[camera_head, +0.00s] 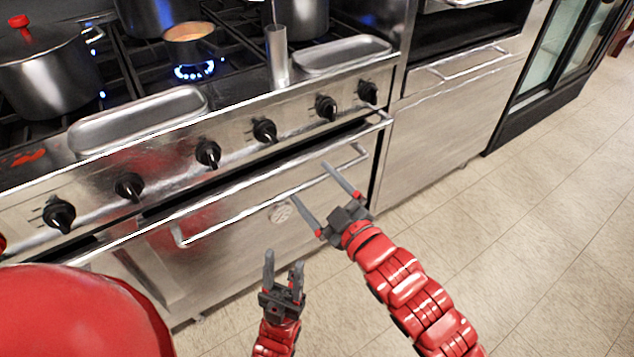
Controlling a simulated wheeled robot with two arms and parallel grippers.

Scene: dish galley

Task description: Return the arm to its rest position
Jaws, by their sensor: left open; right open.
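My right gripper (324,199) is open and empty in front of the oven door, with its two fingers spread toward the upper left. Its red arm comes in from the bottom right. My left gripper (284,266) is lower in the picture, open and empty, with its fingers pointing up. It is in front of the lower part of the stove, near the floor edge in the picture. Both grippers appear apart from the oven handle (270,201), though the exact depth is hard to tell.
The steel stove (90,215) has a row of black knobs (265,131). On top are a large pot (45,75), a small pan (188,35) over a blue flame (194,71), two trays (140,112) and a steel cylinder (277,55). Tiled floor (540,220) is clear at right.

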